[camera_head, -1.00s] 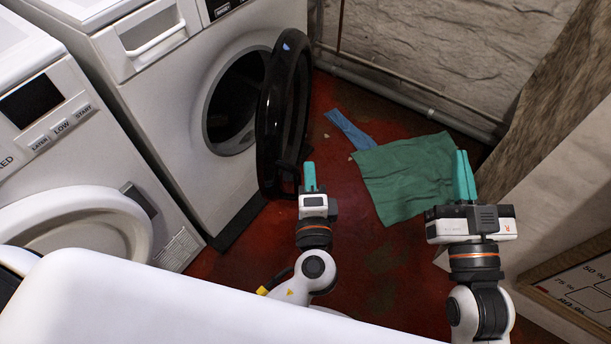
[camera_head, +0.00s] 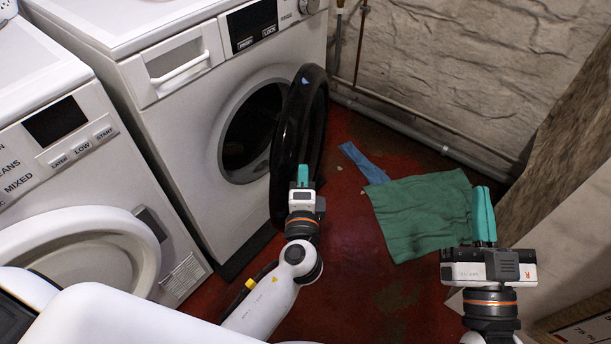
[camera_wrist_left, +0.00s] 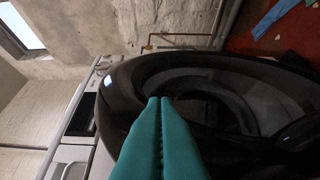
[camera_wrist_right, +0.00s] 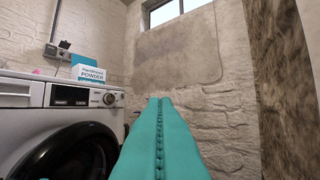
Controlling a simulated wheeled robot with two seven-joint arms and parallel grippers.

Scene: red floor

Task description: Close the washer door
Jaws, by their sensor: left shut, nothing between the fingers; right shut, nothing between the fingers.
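The washer (camera_head: 190,130) is white and stands at the upper left in the head view. Its round black door (camera_head: 307,115) is swung wide open, showing the dark drum opening (camera_head: 250,135). My left gripper (camera_head: 303,172) is shut and empty, its teal fingertips in front of the lower part of the door. My right gripper (camera_head: 484,212) is shut and empty, well right of the door. It also shows in the right wrist view (camera_wrist_right: 159,102).
A second white machine (camera_head: 90,170) with a round white door (camera_head: 80,250) stands at the left. A green cloth (camera_head: 425,215) and a blue cloth (camera_head: 363,160) lie on the red floor. A pipe (camera_head: 420,135) runs along the wall. A powder box (camera_wrist_right: 90,72) stands on the washer.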

